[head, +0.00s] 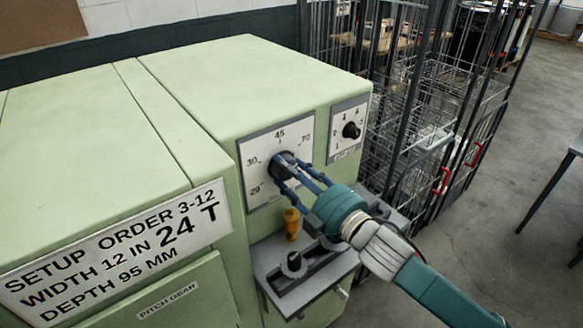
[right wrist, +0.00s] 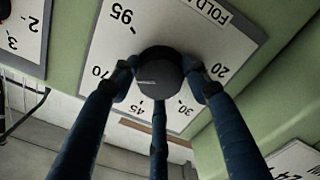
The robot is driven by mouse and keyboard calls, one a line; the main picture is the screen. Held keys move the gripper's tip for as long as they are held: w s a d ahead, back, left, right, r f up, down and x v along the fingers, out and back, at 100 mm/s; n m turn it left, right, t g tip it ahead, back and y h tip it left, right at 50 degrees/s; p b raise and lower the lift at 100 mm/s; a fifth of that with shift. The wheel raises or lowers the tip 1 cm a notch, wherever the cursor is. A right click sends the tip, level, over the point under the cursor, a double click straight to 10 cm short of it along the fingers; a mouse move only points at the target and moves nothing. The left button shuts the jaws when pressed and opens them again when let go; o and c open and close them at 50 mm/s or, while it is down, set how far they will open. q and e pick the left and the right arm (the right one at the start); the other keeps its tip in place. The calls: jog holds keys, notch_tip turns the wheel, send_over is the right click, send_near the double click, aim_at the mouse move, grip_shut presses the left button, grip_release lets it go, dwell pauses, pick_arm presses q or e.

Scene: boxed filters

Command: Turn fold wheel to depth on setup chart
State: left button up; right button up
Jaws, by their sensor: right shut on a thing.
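The fold wheel is a dark round knob (head: 285,166) on a white dial plate (head: 258,150) on the green machine's front. The plate's visible numbers in the head view are 20, 30, 45 and 70. My right gripper (head: 288,172) is shut on the knob, its blue fingers around the rim. In the right wrist view the plate is upside down, with the knob (right wrist: 160,72) between the fingers and 95 also readable. A pale mark on its face lies toward the 70 side; its exact reading is unclear. The setup chart (head: 118,248) reads "DEPTH 95 MM". My left gripper is not in view.
A smaller dial with a black knob (head: 351,130) is to the right. Below the fold wheel are a yellow-orange piece (head: 291,224) and a grey ledge (head: 268,262) with dark fittings. A wire cage cart (head: 420,110) stands right of the machine. Open floor lies farther right.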

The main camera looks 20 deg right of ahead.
jog(key=m+p, duration=0.2)
jog(key=m, duration=0.3)
jog(key=shift+a+m+p, duration=0.1)
jog(key=shift+m+p, duration=0.2)
jog(key=shift+p, duration=0.1)
jog(key=m+p, duration=0.2)
jog(key=m, duration=0.2)
jog(key=shift+r, duration=0.2)
jog(key=shift+c, duration=0.2)
jog(key=shift+o, duration=0.2)
jog(key=shift+r+m+p, duration=0.1)
jog(key=shift+m+p, duration=0.35)
jog(key=shift+m, duration=0.35)
jog(key=shift+r, duration=0.1)
jog(key=o, duration=1.1)
jog(key=shift+o, duration=0.2)
